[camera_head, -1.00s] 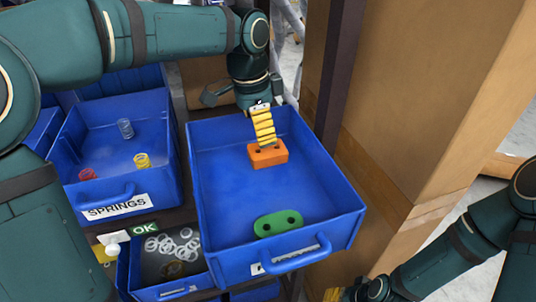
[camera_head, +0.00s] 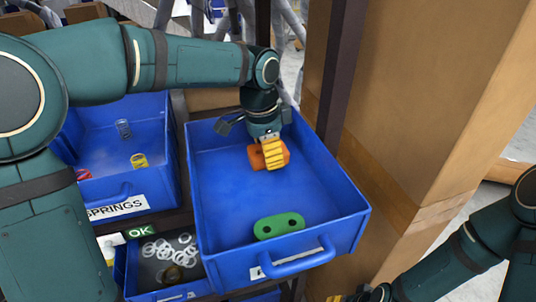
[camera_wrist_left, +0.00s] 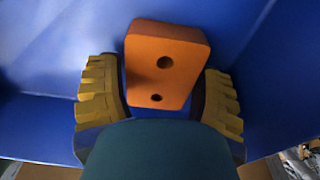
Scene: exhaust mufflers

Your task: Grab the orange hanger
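The orange hanger (camera_head: 256,158) is a block with two holes, lying in the far part of the large blue drawer. My left gripper (camera_head: 270,156) is over it, pointing down, with its yellow fingers covering part of it. In the left wrist view the hanger (camera_wrist_left: 168,62) lies between the two spread yellow fingers (camera_wrist_left: 160,100), one on each side. The fingers look open around it; whether either touches it is hard to tell. My right gripper (camera_head: 345,297) shows only partly at the bottom edge, so its opening is unclear.
A green two-holed hanger (camera_head: 279,225) lies near the front of the same blue drawer (camera_head: 335,222). A blue springs bin (camera_head: 105,186) is to the left, with a bin of pale rings (camera_head: 170,250) below it. A dark post and cardboard boxes (camera_head: 420,110) stand to the right.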

